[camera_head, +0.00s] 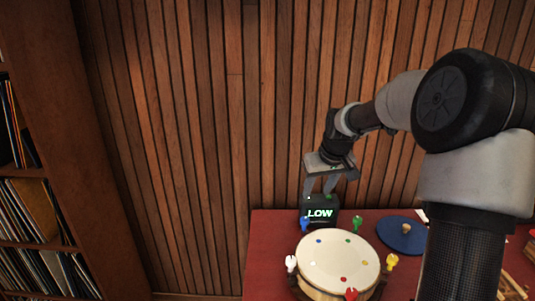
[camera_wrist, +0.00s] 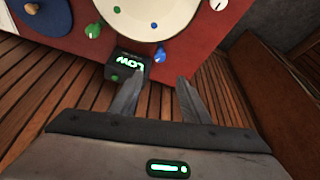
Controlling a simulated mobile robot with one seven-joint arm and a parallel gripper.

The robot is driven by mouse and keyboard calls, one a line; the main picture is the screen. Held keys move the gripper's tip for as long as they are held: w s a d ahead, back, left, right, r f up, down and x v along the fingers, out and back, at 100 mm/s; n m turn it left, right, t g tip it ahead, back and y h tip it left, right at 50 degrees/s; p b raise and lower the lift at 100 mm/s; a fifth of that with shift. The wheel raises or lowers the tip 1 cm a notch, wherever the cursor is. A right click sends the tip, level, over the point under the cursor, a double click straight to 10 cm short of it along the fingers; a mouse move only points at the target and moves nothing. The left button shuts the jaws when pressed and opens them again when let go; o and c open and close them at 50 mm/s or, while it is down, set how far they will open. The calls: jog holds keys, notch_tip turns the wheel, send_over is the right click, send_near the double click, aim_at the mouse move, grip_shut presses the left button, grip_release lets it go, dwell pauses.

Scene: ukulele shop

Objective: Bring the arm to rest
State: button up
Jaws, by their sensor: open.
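My gripper (camera_head: 321,186) hangs from the bent arm over the back edge of the red table (camera_head: 265,262), pointing down. In the wrist view its two fingers (camera_wrist: 158,84) are spread apart with nothing between them. A black box with lit green letters "LOW" (camera_head: 320,213) stands on the table just below the fingers. The box also shows in the wrist view (camera_wrist: 128,66), beside the left finger. Whether a finger touches the box I cannot tell.
A round cream drum (camera_head: 338,260) with coloured pegs around it stands in front of the box. A blue disc with a knob (camera_head: 402,235) lies to its right. A slatted wooden wall (camera_head: 230,130) is close behind the gripper. Shelves (camera_head: 45,215) stand at the left.

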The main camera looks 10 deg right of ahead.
jog(key=s+a+r+p, duration=0.2)
jog(key=s+a+r, duration=0.3)
jog(key=s, duration=0.3)
jog(key=s+a+r+m+p, duration=0.1)
jog(key=s+a+r, duration=0.4)
jog(key=s, duration=0.3)
jog(key=s+a+r+p, duration=0.2)
jog(key=s+a+r, duration=0.3)
jog(key=s, duration=0.3)
jog(key=s+d+r+t+p, duration=0.1)
jog(key=s+p, duration=0.1)
jog(key=s, duration=0.6)
jog(key=shift+s+d+r, duration=0.3)
jog(key=shift+s+r, duration=0.05)
jog(key=shift+s, duration=0.05)
